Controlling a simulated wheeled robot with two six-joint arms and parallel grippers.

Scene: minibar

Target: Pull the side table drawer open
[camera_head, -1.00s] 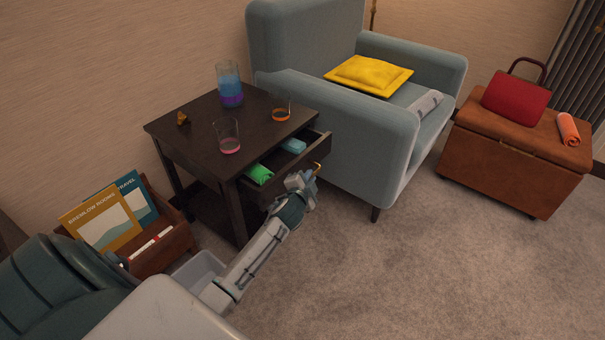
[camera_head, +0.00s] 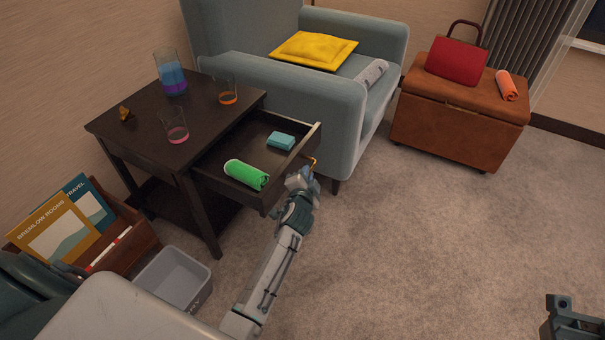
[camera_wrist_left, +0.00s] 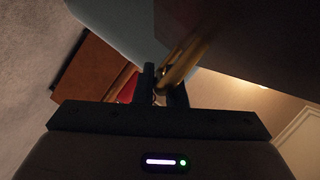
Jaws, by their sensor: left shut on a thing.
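The dark wood side table (camera_head: 140,140) stands at the left in the head view. Its drawer (camera_head: 236,150) is pulled well out toward the front right, with its inside showing. A green roll (camera_head: 246,174) and a small teal block (camera_head: 281,141) lie in it. My left gripper (camera_head: 304,177) is at the drawer front, shut on the brass handle (camera_head: 313,163). The handle also shows between the fingers in the left wrist view (camera_wrist_left: 187,60). My right gripper (camera_head: 574,318) shows only partly at the bottom right corner, away from the table; its jaws are unclear.
Glasses and a blue-purple beaker (camera_head: 172,75) stand on the tabletop. The grey-blue armchair (camera_head: 345,115) is close behind the drawer. A grey bin (camera_head: 172,278) and a magazine box (camera_head: 135,245) stand at the left. The carpet at right is clear.

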